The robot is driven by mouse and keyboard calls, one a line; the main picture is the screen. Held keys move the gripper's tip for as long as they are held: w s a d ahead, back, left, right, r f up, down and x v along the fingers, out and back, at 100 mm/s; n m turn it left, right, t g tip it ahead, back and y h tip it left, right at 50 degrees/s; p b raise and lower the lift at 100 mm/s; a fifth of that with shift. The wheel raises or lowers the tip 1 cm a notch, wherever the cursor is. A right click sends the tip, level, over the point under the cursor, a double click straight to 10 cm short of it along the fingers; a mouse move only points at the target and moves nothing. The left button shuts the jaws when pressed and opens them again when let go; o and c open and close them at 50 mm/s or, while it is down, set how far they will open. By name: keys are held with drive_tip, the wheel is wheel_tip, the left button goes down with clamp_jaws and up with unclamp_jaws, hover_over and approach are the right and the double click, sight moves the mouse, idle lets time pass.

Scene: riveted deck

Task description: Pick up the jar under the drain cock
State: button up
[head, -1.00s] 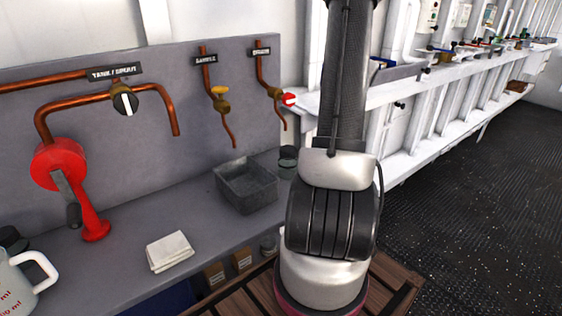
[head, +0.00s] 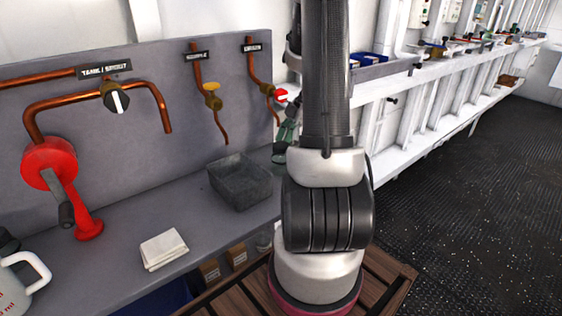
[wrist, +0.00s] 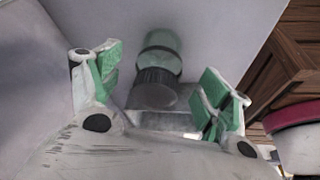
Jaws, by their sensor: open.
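The jar (head: 279,153) is small, dark and glassy. It stands on the grey bench below the red-handled drain cock (head: 280,96), right of the grey tray, partly hidden by my gripper and arm. My gripper (head: 289,128) has green finger pads and is just above the jar, beside the end of the drain pipe. In the wrist view my gripper (wrist: 163,88) is open, with the jar (wrist: 160,58) between and beyond its spread fingers. I see no contact with the jar; the fingers look empty.
A grey tray (head: 240,184) sits left of the jar. A folded white cloth (head: 163,249), a red hand pump (head: 55,168) and a white-handled jug (head: 22,285) are farther left. Copper pipes hang from the back panel. Wooden slats (head: 388,284) lie below right.

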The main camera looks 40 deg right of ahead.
drive_tip(key=shift+w+a, duration=0.35)
drive_tip(key=shift+a, duration=0.5)
drive_tip(key=shift+w+a+f, duration=0.1)
drive_tip(key=shift+a+f, duration=0.15)
drive_tip(key=shift+f, duration=0.35)
drive_tip(key=c, duration=1.2)
drive_tip(key=shift+o, duration=0.2)
drive_tip(key=shift+w+r, duration=0.1)
